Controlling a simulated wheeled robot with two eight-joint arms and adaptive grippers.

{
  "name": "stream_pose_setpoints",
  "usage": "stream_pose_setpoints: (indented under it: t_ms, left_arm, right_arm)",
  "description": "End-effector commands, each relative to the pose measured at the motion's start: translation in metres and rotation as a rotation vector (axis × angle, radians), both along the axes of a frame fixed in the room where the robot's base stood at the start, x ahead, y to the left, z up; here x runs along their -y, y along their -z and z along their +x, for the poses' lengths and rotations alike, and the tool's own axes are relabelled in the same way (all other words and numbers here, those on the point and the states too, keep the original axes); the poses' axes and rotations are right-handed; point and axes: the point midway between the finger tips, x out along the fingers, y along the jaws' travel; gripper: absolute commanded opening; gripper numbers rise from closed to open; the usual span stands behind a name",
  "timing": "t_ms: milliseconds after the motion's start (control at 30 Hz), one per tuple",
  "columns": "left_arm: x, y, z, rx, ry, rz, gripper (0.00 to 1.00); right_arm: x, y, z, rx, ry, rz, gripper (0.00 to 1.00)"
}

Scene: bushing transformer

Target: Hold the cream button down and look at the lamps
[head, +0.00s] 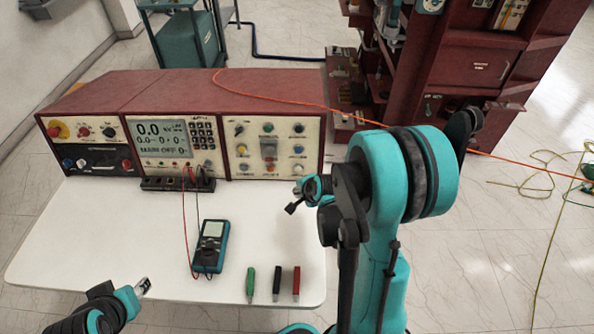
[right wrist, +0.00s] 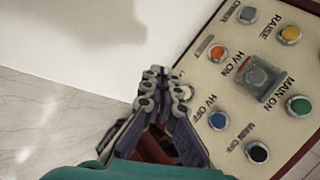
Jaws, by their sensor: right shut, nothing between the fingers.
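The control panel (head: 275,140) with several round buttons is on the right end of the red console. I cannot pick out a cream button with certainty; a pale grey button (head: 245,167) sits at its lower left, and a grey one (right wrist: 247,14) shows in the right wrist view. Orange (right wrist: 217,53), yellow (right wrist: 290,33), green (right wrist: 300,105), blue (right wrist: 218,120) and black (right wrist: 257,152) caps surround a square switch (right wrist: 262,80). I cannot tell which parts are lamps. My right gripper (head: 294,199) is shut and empty, apart from the panel; its fingers (right wrist: 165,83) show close up. My left gripper (head: 143,287) hangs over the table's front left.
A multimeter (head: 210,246) with leads lies on the white table (head: 110,230). Green (head: 250,284), black (head: 277,283) and red (head: 296,283) probes lie near the front. The display (head: 163,139) reads 0.0 kV. An orange cable (head: 300,103) crosses the console top.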

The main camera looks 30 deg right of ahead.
Motion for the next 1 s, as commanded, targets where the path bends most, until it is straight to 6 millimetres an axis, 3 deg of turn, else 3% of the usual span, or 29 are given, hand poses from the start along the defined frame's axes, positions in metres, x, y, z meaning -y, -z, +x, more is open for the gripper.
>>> stream_pose_setpoints:
  t_ms: [367,800,1000]
  left_arm:
    - [0.0,0.001,0.0,0.0,0.0,0.0,0.4]
    - [0.0,0.008,0.0,0.0,0.0,0.0,0.4]
    - [0.0,0.011,0.0,0.0,0.0,0.0,0.4]
  right_arm:
    - [0.005,0.002,0.009,0.0,-0.002,-0.003,0.0]
    - [0.035,0.017,0.057,0.0,-0.002,-0.002,0.0]
    - [0.043,0.02,0.07,0.0,-0.003,-0.002,0.0]
